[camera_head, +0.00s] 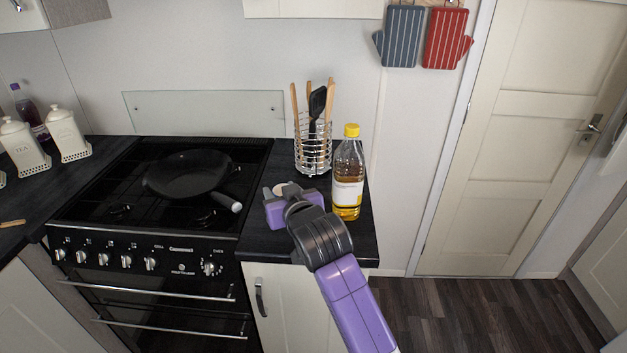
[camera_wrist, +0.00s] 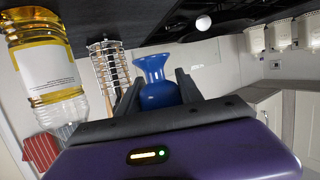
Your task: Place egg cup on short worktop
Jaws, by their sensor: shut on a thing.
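My gripper (camera_wrist: 158,90) is shut on a blue egg cup (camera_wrist: 155,72), which shows between its two fingers in the wrist view. In the head view my gripper (camera_head: 282,195) is over the short dark worktop (camera_head: 268,165) to the right of the hob, and it mostly hides the egg cup. The wrist view is upside down, with the worktop (camera_wrist: 120,18) along its top. I cannot tell whether the egg cup touches the worktop.
An oil bottle (camera_head: 347,180) with a yellow cap stands close to the right of my gripper. A wire utensil holder (camera_head: 312,150) stands behind. A frying pan (camera_head: 188,175) sits on the hob (camera_head: 120,195) to the left. The worktop's front edge is near.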

